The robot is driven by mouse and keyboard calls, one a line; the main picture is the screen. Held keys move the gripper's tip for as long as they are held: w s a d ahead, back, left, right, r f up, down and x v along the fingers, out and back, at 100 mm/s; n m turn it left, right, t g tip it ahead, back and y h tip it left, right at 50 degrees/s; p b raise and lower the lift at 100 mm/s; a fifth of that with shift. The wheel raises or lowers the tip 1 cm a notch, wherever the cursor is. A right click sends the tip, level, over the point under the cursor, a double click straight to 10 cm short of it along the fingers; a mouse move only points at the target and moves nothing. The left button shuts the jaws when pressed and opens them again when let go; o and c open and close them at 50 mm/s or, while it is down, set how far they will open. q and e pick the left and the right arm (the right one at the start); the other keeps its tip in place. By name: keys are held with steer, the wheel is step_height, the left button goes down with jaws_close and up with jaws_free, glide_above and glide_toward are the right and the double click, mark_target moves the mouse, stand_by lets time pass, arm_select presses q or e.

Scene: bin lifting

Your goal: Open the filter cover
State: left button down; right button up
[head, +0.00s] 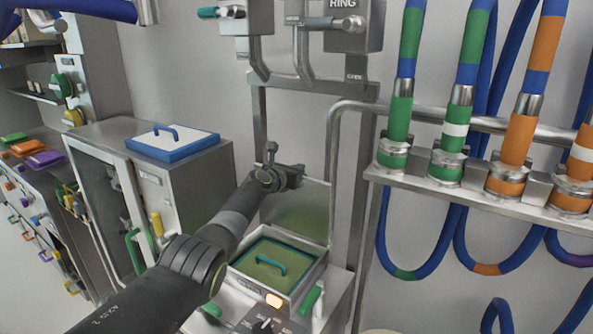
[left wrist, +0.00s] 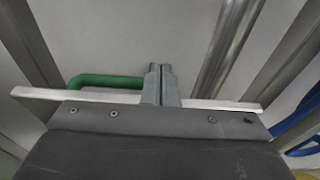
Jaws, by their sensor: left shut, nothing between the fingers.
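The filter cover (head: 298,212) is a grey metal panel standing upright at the back of a metal filter box (head: 316,272). Inside the open box lies a green filter (head: 250,254) with a teal handle. My left gripper (head: 297,177) is shut and empty at the top edge of the upright cover. In the left wrist view the shut fingers (left wrist: 162,85) are at the cover's pale edge (left wrist: 222,104), and a green handle (left wrist: 105,81) shows on the far side. Whether the fingers touch the edge I cannot tell. My right gripper is not in view.
A blue-and-white filter (head: 172,143) with a blue handle lies on a metal cabinet (head: 206,165) at left. A metal pipe frame (head: 333,150) stands close behind the box. Hoses with green and orange bands (head: 515,145) fill the right side.

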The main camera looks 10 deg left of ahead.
arm_select(q)
steer(key=shift+w+d+r, duration=0.1)
steer(key=shift+w+d, duration=0.05)
steer(key=shift+w, duration=0.1)
steer(key=shift+r, duration=0.2)
stand_by(0.5)
